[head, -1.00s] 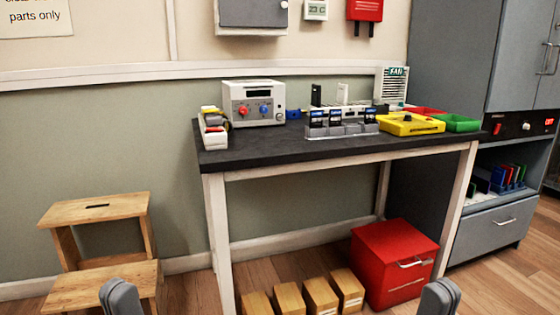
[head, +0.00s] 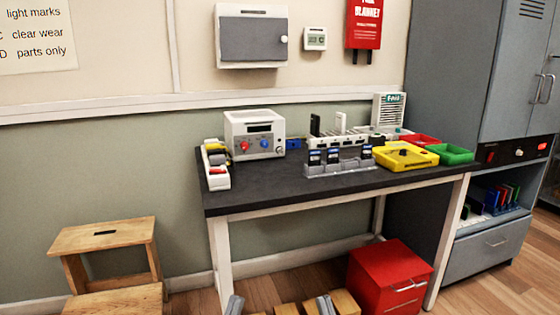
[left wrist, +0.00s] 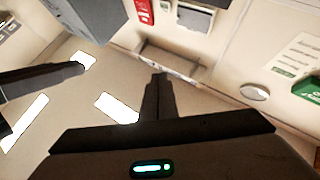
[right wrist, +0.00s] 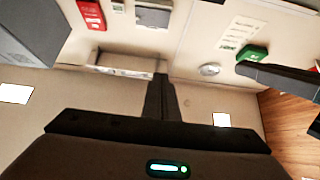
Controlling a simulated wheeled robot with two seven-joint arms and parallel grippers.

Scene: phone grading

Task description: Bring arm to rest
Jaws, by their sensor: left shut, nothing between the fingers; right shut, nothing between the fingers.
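In the right wrist view the fingers (right wrist: 160,95) are also together and empty. Both wrist views look up toward the ceiling and wall.
The dark workbench (head: 270,189) carries a phone rack (head: 340,169), a tester box (head: 254,134), and yellow (head: 405,163), red and green trays. A wooden step stool (head: 104,236) stands at left. A red drawer unit (head: 390,277) and wooden blocks (head: 346,302) are under the bench.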

